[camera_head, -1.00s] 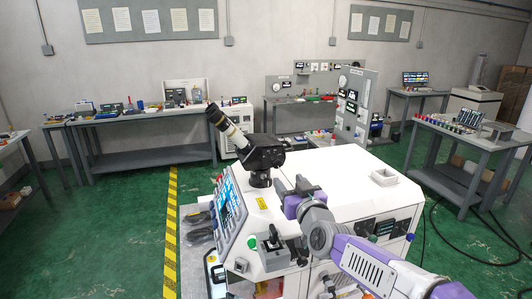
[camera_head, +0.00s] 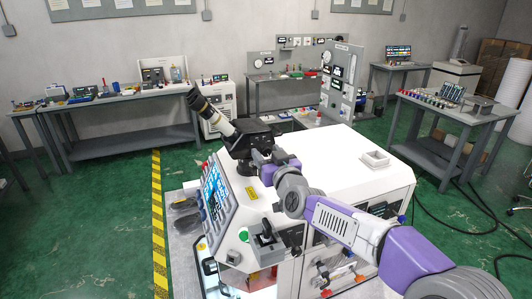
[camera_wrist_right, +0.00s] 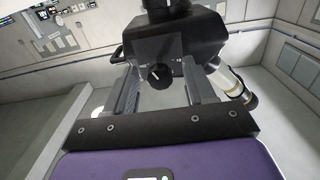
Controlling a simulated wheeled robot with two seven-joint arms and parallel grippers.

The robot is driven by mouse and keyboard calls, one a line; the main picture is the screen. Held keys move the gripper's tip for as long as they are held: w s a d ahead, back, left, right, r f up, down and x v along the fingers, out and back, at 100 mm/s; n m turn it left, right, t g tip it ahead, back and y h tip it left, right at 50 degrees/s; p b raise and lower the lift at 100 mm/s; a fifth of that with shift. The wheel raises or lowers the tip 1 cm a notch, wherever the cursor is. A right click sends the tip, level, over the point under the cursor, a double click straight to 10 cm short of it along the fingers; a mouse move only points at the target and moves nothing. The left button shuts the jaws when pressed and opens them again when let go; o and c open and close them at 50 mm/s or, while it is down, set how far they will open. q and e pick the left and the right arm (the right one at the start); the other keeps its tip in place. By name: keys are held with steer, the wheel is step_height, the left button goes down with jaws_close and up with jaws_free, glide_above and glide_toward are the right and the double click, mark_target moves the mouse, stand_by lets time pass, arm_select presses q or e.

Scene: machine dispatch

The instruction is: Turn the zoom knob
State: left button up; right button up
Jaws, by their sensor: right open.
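The black microscope head (camera_head: 252,138) with its pale and black eyepiece tube (camera_head: 212,112) stands on the white machine. In the right wrist view, the black microscope body (camera_wrist_right: 170,42) has a small round dark knob (camera_wrist_right: 157,74) with a white mark on its face. My right gripper (camera_head: 258,157) is close against the near side of the microscope head. In the wrist view its two fingers (camera_wrist_right: 160,82) are apart, one on each side of the knob, and I see no contact. The head view hides the knob behind my gripper. My left gripper is out of view.
The white machine (camera_head: 330,150) has a tilted screen panel (camera_head: 216,192) at its left and a joystick box (camera_head: 266,243) in front. A small white tray (camera_head: 375,159) lies on its top right. The eyepiece tube (camera_wrist_right: 236,84) is right of my fingers in the wrist view.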

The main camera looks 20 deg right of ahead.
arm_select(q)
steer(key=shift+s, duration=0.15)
arm_select(e)
steer(key=shift+s, duration=0.15)
steer(key=c, duration=0.3)
jaws_close()
steer(key=shift+n, duration=0.3)
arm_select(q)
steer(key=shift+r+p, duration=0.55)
arm_select(e)
steer(key=n, duration=0.4)
arm_select(q)
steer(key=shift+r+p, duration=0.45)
steer(key=shift+p, duration=0.05)
arm_select(e)
steer(key=n, duration=0.5)
steer(key=shift+n, duration=0.3)
